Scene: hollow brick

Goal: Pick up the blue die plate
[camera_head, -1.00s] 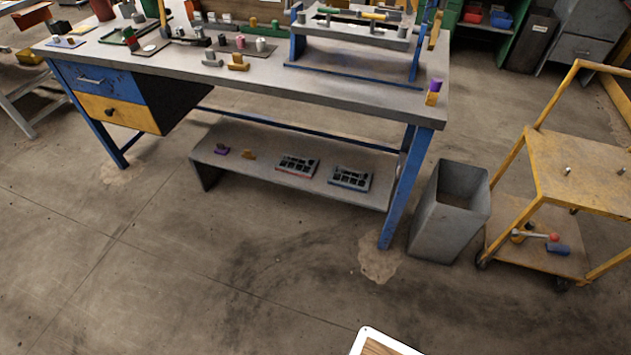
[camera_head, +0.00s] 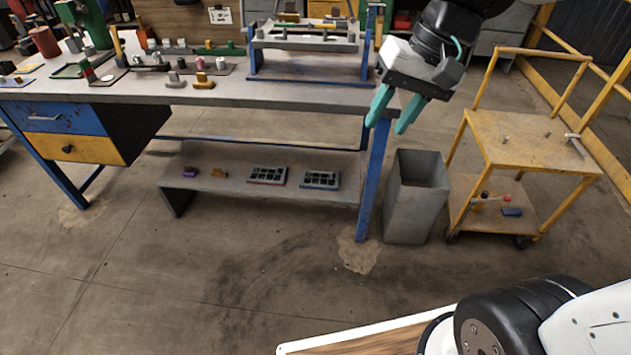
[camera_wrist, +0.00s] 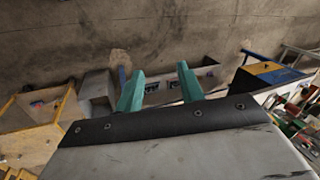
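The blue die plate (camera_head: 320,180) lies on the low shelf under the workbench, near the shelf's right end. It is a dark gridded plate with a blue-grey edge. A similar plate with a red edge (camera_head: 268,176) lies just left of it. My gripper (camera_head: 385,128) is open and empty, raised in front of the bench's right end, well apart from the plate. In the wrist view, my gripper's teal fingers (camera_wrist: 160,68) stand apart, with the blue die plate (camera_wrist: 151,87) small and far off between them.
The floor in front is clear.

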